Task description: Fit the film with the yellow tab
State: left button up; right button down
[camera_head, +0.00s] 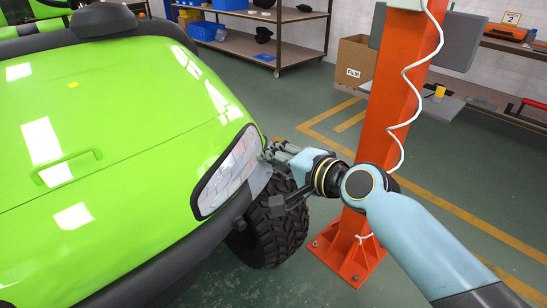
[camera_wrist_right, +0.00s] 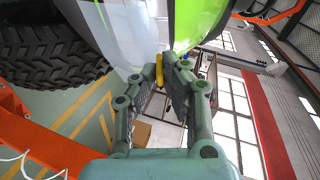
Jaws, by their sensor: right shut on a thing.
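The cart's headlight (camera_head: 228,172) is a pale panel with a dark rim at the front corner of the green hood (camera_head: 110,130). My right gripper (camera_head: 268,152) is at the headlight's right edge. In the right wrist view its fingers (camera_wrist_right: 160,75) are shut on the yellow tab (camera_wrist_right: 159,68), between the tips. Pale, glossy film or lens surface (camera_wrist_right: 125,30) lies just beyond the tab; I cannot tell the two apart there. A grey translucent piece (camera_head: 261,179) shows beside the headlight below the gripper, perhaps part of the film. My left gripper is not in view.
A black tyre (camera_head: 275,235) is below the gripper. An orange post (camera_head: 385,120) with a white coiled cable stands right of it. A cardboard box marked FILM (camera_head: 355,72) and shelves (camera_head: 275,50) are behind. Open floor lies between.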

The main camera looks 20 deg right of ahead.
jog(key=shift+w+a+f+b, duration=0.3)
jog(key=shift+w+a+f, duration=0.05)
jog(key=shift+w+a, duration=0.4)
jog(key=shift+w+a+f+b, duration=0.25)
jog(key=shift+w+a+f, duration=0.05)
jog(key=shift+w+a, duration=0.45)
jog(key=shift+w, duration=0.1)
dwell(0.3)
jog(key=shift+w+a+f, duration=0.15)
jog(key=shift+w+a, duration=0.1)
jog(key=shift+a, duration=0.05)
jog(key=shift+w+f, duration=0.1)
jog(key=c, duration=1.4)
grip_release()
jog(key=shift+a, duration=0.1)
